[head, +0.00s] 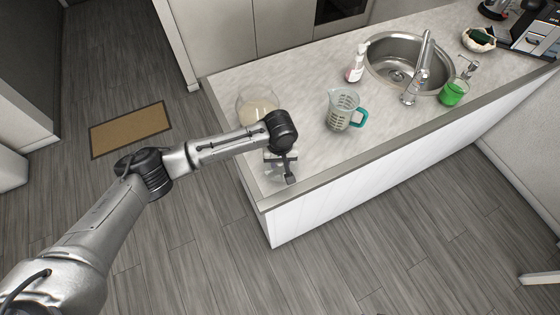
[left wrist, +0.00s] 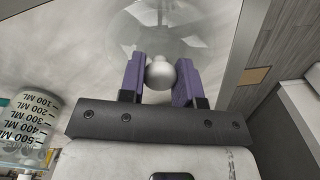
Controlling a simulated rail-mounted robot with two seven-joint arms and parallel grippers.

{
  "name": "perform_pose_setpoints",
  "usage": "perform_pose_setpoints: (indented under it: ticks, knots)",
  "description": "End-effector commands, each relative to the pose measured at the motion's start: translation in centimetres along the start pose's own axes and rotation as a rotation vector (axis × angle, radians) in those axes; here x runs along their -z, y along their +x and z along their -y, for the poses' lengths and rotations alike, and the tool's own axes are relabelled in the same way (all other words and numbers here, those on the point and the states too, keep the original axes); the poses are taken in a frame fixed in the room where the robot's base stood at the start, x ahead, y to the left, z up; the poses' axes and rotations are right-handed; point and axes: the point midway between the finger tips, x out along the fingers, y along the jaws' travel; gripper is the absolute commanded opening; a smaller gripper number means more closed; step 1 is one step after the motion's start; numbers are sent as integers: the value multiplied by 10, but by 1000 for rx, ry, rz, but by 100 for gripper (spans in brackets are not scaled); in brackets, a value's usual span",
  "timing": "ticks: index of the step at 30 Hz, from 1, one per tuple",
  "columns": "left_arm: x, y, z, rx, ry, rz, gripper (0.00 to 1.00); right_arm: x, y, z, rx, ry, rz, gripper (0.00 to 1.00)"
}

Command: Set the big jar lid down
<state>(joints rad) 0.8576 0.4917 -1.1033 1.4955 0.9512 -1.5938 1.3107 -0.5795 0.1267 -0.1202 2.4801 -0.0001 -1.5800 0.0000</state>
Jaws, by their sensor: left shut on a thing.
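My left gripper (head: 284,165) is above the near left end of the counter. In the left wrist view its purple fingers (left wrist: 160,78) are shut on the round grey knob of the big jar lid (left wrist: 160,73). The lid's clear glass disc (left wrist: 165,28) spreads out beyond the fingers over the pale counter. In the head view the lid is mostly hidden by my gripper, and I cannot tell whether it touches the counter. The big glass jar (head: 250,98) with beige contents stands just behind my wrist, partly covered by it. My right gripper is not in view.
A measuring jug (head: 342,108) with a teal handle stands to the right on the counter (head: 310,150). It also shows in the left wrist view (left wrist: 28,125). The counter's front edge is close by.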

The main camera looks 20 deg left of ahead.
Motion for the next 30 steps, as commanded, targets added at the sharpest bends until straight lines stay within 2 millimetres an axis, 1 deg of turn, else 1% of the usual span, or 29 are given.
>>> perform_pose_setpoints:
  ticks: [1, 3, 14, 15, 21, 23, 30]
  knots:
    - [0, 7, 0, 1, -1, 0, 7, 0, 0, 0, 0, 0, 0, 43]
    - [0, 13, 0, 1, 0, 0, 7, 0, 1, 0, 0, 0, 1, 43]
    - [0, 15, 0, 0, 0, 0, 7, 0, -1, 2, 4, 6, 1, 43]
    - [0, 16, 0, 0, -1, 1, 32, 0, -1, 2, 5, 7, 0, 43]
    - [0, 16, 0, 0, 0, 0, 51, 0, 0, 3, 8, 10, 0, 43]
    - [0, 16, 0, 0, 0, 0, 57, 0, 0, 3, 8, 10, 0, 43]
    - [0, 15, 0, 0, 0, -1, 57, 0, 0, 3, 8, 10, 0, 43]
